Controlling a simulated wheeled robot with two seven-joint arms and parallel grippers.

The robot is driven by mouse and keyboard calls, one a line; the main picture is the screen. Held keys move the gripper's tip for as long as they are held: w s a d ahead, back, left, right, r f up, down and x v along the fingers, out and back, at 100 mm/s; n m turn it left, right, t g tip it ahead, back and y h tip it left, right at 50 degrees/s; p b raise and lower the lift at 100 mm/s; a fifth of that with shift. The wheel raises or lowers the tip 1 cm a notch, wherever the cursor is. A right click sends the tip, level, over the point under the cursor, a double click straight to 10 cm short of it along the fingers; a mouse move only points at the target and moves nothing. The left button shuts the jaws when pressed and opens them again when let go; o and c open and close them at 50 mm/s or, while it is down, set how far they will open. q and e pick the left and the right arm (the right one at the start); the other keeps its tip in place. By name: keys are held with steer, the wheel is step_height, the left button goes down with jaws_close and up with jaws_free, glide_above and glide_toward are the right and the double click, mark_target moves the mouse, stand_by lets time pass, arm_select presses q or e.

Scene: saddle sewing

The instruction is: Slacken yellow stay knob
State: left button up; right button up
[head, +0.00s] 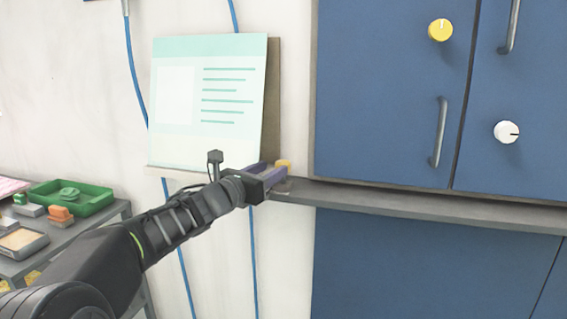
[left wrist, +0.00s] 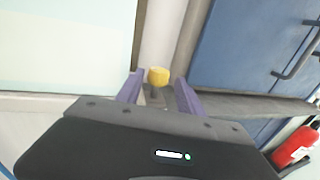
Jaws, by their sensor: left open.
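A small yellow knob (head: 284,164) sits at the left end of the grey ledge, just past my left gripper (head: 272,176). In the left wrist view the yellow knob (left wrist: 158,75) shows between and slightly beyond the two purple fingers of the gripper (left wrist: 157,90). The fingers are open with a gap on each side of the knob, and I see no contact. The knob's lower part is partly hidden in the head view. Another yellow knob (head: 440,30) with a pale mark is on the upper blue cabinet door. My right gripper is not in view.
The grey ledge (head: 420,203) runs under the blue cabinet (head: 385,90), whose doors have bar handles and a white knob (head: 507,132). A pale green board (head: 208,100) stands left. A side table holds a green tray (head: 72,198). A red object (left wrist: 295,147) shows at right.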

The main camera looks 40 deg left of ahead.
mark_target(279, 165)
arm_select(q)
steer(key=w, duration=0.4)
steer(key=w+p, duration=0.1)
steer(key=w, duration=0.1)
steer(key=shift+w+a, duration=0.3)
jaws_close()
